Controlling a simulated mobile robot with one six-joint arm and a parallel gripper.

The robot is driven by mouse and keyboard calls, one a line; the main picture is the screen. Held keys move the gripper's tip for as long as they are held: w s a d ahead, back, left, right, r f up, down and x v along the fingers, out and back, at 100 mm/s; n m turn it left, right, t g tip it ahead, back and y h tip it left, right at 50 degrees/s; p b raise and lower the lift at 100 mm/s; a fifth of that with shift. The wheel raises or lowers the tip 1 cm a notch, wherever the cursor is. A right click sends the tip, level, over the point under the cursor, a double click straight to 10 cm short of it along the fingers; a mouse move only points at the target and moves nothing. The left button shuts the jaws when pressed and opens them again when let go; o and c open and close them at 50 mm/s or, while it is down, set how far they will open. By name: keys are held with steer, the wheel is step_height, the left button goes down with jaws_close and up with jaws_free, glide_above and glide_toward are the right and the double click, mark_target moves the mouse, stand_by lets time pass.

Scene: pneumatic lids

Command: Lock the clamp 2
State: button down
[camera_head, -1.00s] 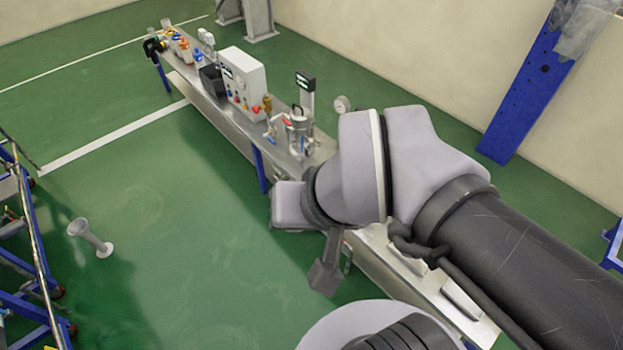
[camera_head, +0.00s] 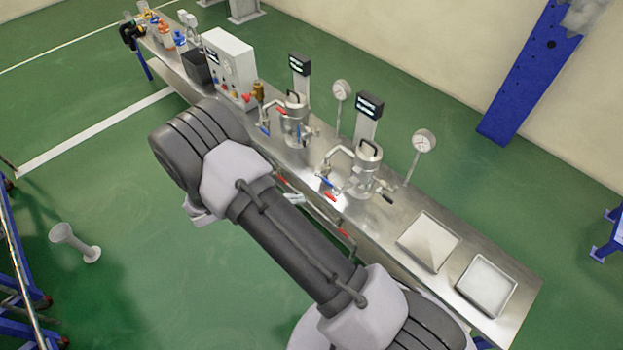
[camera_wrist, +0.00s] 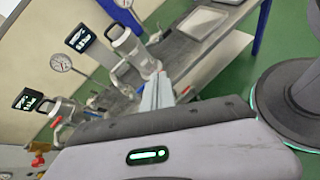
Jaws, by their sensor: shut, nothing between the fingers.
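Two steel lidded vessels with black top handles stand on the bench: a nearer one (camera_head: 367,170) and a farther one (camera_head: 295,118). Both also show in the wrist view, one at upper middle (camera_wrist: 130,45) and one at left (camera_wrist: 62,108). I cannot tell which one bears clamp 2, and the clamps are too small to make out as locked or open. My gripper (camera_wrist: 158,78) shows in the wrist view with its fingers together and empty. Its tips overlap the upper-middle vessel's base in the picture; contact cannot be told.
The steel bench (camera_head: 400,215) also bears pressure gauges (camera_head: 424,140), black display posts (camera_head: 368,108), valves with red and blue handles, a white control box (camera_head: 230,62) and two shallow trays (camera_head: 428,242).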

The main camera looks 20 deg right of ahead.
step_height(320, 180, down, 15)
steer(key=n+t+h, duration=0.1)
steer(key=n+t, duration=0.3)
steer(key=n, duration=0.3)
steer(key=shift+s+a+f+t+h+b, duration=0.15)
steer(key=shift+s+a+t+h+b, duration=0.15)
steer(key=shift+h+b, duration=0.1)
steer(key=shift+d, duration=0.1)
steer(key=w+d+b, duration=0.4)
steer(key=d, duration=0.7)
steer(key=shift+r, duration=0.25)
steer(key=shift+r, duration=0.1)
